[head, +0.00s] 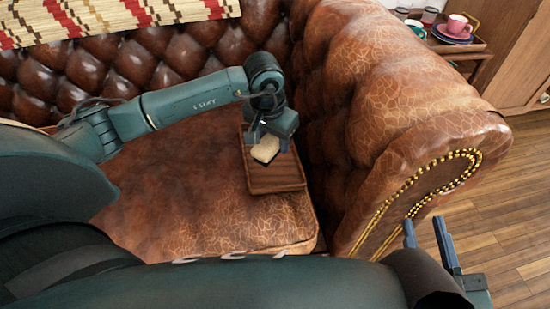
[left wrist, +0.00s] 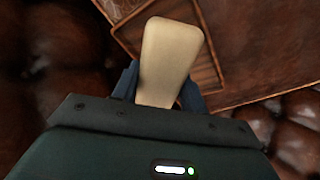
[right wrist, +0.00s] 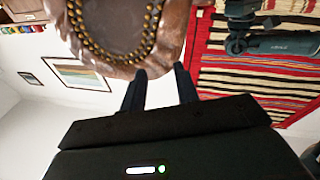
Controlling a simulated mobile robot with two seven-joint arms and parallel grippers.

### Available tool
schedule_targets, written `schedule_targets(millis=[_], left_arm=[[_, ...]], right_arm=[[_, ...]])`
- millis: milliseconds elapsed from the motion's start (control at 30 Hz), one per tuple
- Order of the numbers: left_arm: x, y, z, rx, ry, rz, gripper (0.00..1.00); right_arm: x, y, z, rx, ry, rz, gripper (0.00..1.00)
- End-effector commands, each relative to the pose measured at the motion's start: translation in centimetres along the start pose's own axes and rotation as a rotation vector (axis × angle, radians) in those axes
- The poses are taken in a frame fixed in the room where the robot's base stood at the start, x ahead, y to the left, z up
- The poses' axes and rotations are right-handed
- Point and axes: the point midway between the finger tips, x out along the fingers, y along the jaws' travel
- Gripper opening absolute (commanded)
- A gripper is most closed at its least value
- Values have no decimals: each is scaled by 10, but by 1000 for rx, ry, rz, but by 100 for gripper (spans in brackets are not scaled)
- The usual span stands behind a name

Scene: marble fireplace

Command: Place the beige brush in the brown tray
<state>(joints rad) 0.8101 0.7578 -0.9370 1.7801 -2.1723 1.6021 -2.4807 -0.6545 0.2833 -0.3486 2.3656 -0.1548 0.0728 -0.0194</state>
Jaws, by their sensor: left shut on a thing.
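The beige brush (head: 266,149) is held in my left gripper (head: 272,138), which is shut on it. In the head view the brush is over the brown tray (head: 275,181), which lies on the sofa seat by the right armrest. In the left wrist view the brush (left wrist: 168,58) points up from between the fingers, with the tray (left wrist: 208,72) behind it. I cannot tell whether the brush touches the tray. My right gripper (head: 426,236) is open and empty outside the armrest; its two fingers stand apart in the right wrist view (right wrist: 160,88).
The brown leather sofa armrest (head: 400,110) rises right beside the tray. The sofa seat (head: 180,195) left of the tray is clear. A side table (head: 462,47) with cups stands beyond the armrest. A striped blanket (head: 110,18) covers the backrest top.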

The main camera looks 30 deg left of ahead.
Motion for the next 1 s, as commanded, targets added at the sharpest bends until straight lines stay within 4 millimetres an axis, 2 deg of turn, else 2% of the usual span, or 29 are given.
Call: schedule_targets(millis=[33, 100, 233, 467, 633, 867, 900, 1000], left_arm=[[13, 1, 3, 0, -5, 2, 19], [27, 1, 6, 0, -7, 1, 19], [48, 0, 8, -1, -4, 1, 19], [65, 1, 11, 0, -3, 1, 19], [90, 1, 15, 0, -4, 1, 19], [92, 0, 15, 0, -2, 0, 19], [93, 0, 15, 0, -3, 0, 46], [93, 0, 15, 0, -3, 0, 54]], right_arm=[[0, -1, 3, 6, 6, -1, 31], [1, -1, 3, 17, 12, -2, 31], [2, -2, 3, 35, 21, -5, 31], [3, -3, 2, 52, 31, -7, 31], [3, -4, 4, 73, 41, -11, 31], [4, -4, 1, 81, 42, -12, 31], [4, -4, 1, 81, 42, -12, 31], [4, -4, 1, 80, 43, -12, 31]])
